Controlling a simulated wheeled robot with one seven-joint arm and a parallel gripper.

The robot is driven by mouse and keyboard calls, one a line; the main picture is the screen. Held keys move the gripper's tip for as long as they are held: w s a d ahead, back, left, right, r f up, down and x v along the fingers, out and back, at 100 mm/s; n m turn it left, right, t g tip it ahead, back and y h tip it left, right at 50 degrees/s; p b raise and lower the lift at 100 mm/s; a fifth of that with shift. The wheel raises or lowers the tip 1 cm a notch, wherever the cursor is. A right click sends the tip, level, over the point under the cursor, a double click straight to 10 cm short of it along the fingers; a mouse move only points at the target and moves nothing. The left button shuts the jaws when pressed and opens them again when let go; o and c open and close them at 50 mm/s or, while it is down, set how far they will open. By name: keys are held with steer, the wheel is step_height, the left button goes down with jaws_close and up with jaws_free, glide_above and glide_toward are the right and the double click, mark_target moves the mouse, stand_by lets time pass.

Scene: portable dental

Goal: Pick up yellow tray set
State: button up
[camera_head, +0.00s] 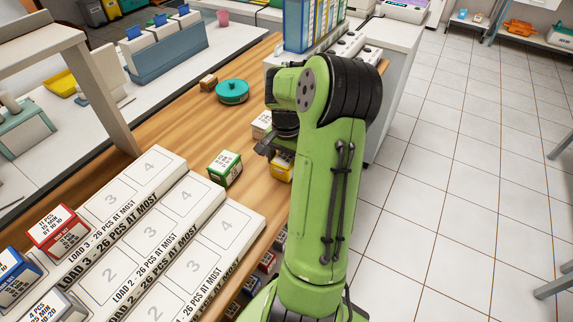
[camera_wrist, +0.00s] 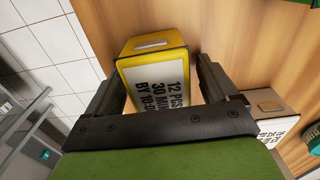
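The yellow tray set (camera_wrist: 155,48) is a yellow box with a white label reading "12 PCS 30 MIN". In the wrist view it lies between the two dark fingers of my gripper (camera_wrist: 163,66). The fingers are spread, with a visible gap at the right finger; whether the left one touches the box cannot be told. In the head view only part of the yellow tray set (camera_head: 281,171) shows at the wooden table's right edge, partly hidden by my green arm. My gripper (camera_head: 268,146) is beside and above it there.
A beige box (camera_head: 262,124) and a green box (camera_head: 224,168) stand close by on the wooden table (camera_head: 190,126). A teal round item (camera_head: 232,92) is farther back. White numbered loading boards (camera_head: 130,195) fill the left front, with a red box (camera_head: 60,231) nearby.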

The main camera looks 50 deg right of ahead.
mark_target(287, 156)
steer(key=c, duration=1.1)
step_height(287, 156, up, 10)
steer(key=p, duration=0.3)
steer(key=shift+p, duration=0.4)
